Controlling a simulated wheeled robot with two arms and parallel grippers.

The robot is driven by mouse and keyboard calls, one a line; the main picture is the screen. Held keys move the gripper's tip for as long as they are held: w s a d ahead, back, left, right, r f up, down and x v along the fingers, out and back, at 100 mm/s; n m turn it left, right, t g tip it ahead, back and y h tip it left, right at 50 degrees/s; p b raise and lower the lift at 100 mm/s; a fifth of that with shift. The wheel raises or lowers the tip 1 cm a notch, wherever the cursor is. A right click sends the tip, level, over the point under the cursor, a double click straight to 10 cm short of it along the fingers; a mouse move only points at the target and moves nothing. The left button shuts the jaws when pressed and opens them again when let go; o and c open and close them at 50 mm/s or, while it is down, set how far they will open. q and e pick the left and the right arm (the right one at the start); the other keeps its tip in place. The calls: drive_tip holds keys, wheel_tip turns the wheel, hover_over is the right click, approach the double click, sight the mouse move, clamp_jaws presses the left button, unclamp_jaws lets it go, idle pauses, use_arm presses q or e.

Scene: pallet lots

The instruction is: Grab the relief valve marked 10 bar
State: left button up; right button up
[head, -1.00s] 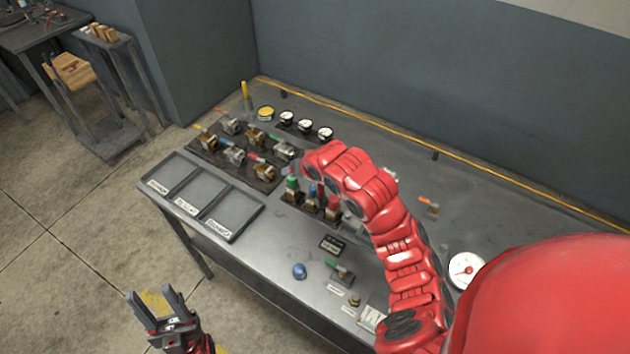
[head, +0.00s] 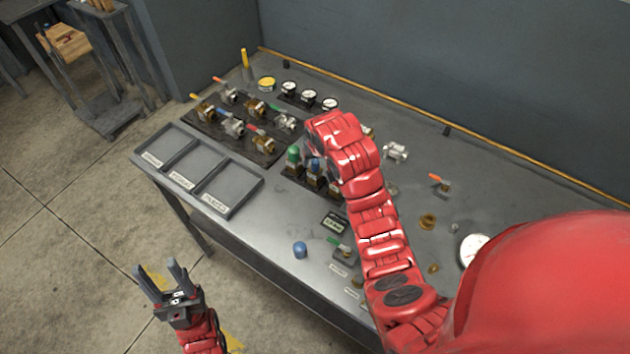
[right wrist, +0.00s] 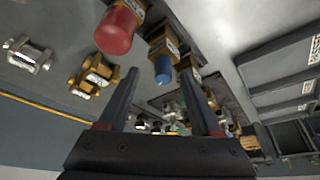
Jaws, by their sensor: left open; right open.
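Relief valves with coloured caps stand in a rack at mid-bench: a green-capped valve (head: 293,157), a blue-capped valve (head: 315,168), and a red-capped one largely behind my right arm. In the right wrist view the red-capped valve (right wrist: 117,28) is large at upper left, and the blue-capped valve (right wrist: 162,68) appears between the fingertips. My right gripper (right wrist: 160,74) is open and empty; it is hidden in the head view. I cannot read the pressure markings, so I cannot tell which valve says 10 bar. My left gripper (head: 157,266) is open and empty, off the bench's front edge.
A rack of lever valves (head: 232,127) and several gauges (head: 309,97) stand behind and left of the relief valves. A three-part labelled tray (head: 240,193) lies at the left front. A loose blue cap (head: 300,250) and small fittings lie near the front edge.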

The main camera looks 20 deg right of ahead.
sight(315, 161)
drive_tip(key=shift+w+f+p, duration=0.1)
drive_tip(key=shift+f+p, duration=0.15)
drive_tip(key=shift+p, duration=0.05)
drive_tip(key=p+x, duration=0.1)
drive_tip(key=x, duration=0.1)
drive_tip(key=p+x, duration=0.1)
drive_tip(key=shift+w+a+f+p, duration=0.2)
drive_tip(key=shift+w+f+p, duration=0.05)
drive_tip(key=shift+w+p, duration=0.15)
drive_tip(key=shift+w+f, duration=0.25)
drive_tip(key=shift+f, duration=0.3)
clamp_jaws()
drive_tip(key=shift+s+f, duration=0.2)
drive_tip(key=shift+f, duration=0.05)
idle(0.4)
